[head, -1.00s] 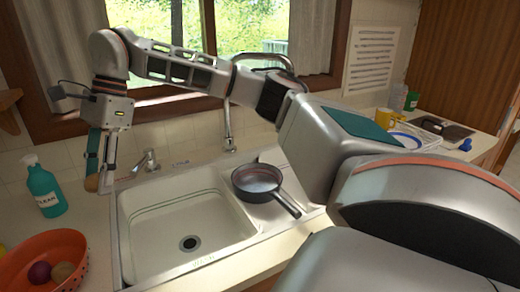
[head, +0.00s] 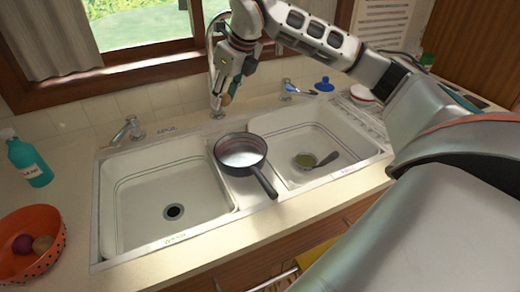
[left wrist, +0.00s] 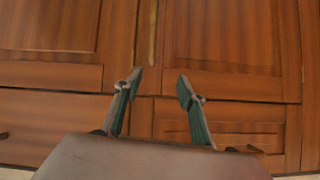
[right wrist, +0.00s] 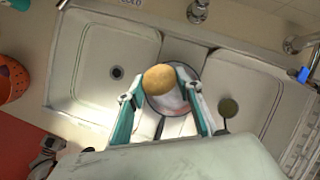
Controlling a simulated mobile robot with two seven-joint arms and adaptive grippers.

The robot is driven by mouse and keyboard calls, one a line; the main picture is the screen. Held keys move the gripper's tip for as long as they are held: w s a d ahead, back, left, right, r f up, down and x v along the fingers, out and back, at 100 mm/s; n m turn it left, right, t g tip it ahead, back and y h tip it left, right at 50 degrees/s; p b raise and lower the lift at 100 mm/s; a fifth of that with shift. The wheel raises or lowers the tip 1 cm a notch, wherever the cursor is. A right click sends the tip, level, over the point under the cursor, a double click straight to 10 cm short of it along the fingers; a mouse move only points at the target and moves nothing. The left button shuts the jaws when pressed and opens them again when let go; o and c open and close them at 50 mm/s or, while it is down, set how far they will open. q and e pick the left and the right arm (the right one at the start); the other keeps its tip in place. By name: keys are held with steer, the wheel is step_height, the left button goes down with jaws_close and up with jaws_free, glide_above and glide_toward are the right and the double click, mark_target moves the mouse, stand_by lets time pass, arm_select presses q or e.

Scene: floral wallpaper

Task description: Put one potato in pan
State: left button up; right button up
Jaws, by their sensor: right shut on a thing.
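A dark grey pan (head: 240,165) sits on the divider between the two sink basins, its handle pointing to the front right. My right gripper (head: 229,88) is raised above and behind the pan, near the faucet. In the right wrist view, my right gripper (right wrist: 160,82) is shut on a round brown potato (right wrist: 158,79). The pan (right wrist: 166,104) shows below the potato there, partly hidden by it. A brown, potato-like item (head: 43,243) lies in the orange bowl. My left gripper (left wrist: 160,84) is open and empty, facing the wooden cabinet fronts.
The orange bowl (head: 55,252), also holding a purple round item (head: 22,243), stands at the left front. A green soap bottle (head: 29,163) is behind it. The left basin (head: 150,195) is empty.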

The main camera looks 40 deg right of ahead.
steer(key=d+m, duration=0.1)
steer(key=d, duration=0.1)
glide_toward(235, 154)
steer(key=shift+h, duration=0.3)
steer(key=x, duration=0.6)
steer(key=shift+a, duration=0.2)
steer(key=o, duration=0.7)
steer(key=shift+f, duration=0.15)
steer(key=shift+o, duration=0.6)
